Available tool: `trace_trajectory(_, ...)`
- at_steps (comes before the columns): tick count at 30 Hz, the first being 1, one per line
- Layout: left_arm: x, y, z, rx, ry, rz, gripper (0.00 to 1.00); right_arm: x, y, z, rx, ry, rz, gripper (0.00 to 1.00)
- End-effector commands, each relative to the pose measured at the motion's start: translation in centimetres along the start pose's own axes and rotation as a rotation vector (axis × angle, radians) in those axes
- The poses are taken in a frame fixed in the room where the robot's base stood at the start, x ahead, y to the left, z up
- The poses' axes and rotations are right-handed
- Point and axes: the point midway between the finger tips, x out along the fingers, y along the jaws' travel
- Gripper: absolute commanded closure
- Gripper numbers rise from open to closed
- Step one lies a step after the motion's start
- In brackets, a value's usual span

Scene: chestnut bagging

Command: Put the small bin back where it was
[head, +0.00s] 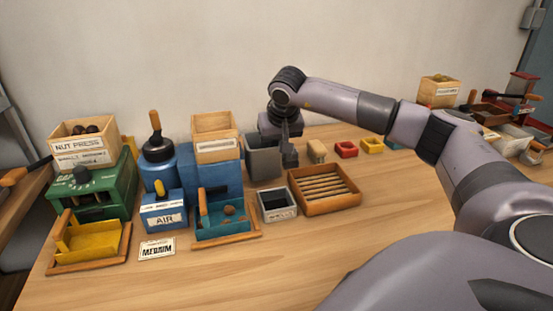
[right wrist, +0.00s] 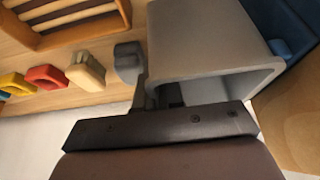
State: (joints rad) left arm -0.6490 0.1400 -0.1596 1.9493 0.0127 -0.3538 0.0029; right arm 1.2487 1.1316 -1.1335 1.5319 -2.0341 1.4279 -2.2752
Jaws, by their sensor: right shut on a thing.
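A small grey open bin (head: 262,162) is at the back of the table, right of the blue machine (head: 228,176). My right gripper (head: 288,152) is at its right side, shut on its wall. In the right wrist view the bin (right wrist: 205,45) fills the middle, its opening towards the camera. One finger is outside the wall and the other is partly hidden inside the bin. I cannot tell whether the bin's base touches the table. My left gripper is not in view.
A second grey bin (head: 278,205) with a label stands in front. A slatted wooden tray (head: 325,203) is to its right. A beige block (head: 316,151), a red block (head: 346,149) and a yellow block (head: 372,145) lie right of my gripper. The front of the table is clear.

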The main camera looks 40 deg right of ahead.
Motion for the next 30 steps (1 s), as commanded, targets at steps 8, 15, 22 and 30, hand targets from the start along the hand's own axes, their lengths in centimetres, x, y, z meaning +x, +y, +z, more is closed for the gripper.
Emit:
trace_trajectory(8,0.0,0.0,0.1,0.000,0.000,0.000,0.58,3.2,0.0,1.5,0.000,-0.001,0.000,1.00)
trace_trajectory(15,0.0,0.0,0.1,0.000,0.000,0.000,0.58,3.3,0.0,1.5,0.000,-0.001,0.000,1.00)
trace_trajectory(22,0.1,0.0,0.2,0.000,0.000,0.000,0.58,3.6,0.0,1.7,-0.001,-0.002,0.001,0.67)
trace_trajectory(30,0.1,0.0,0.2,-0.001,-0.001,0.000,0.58,3.6,0.0,1.7,-0.001,-0.002,0.001,0.67)
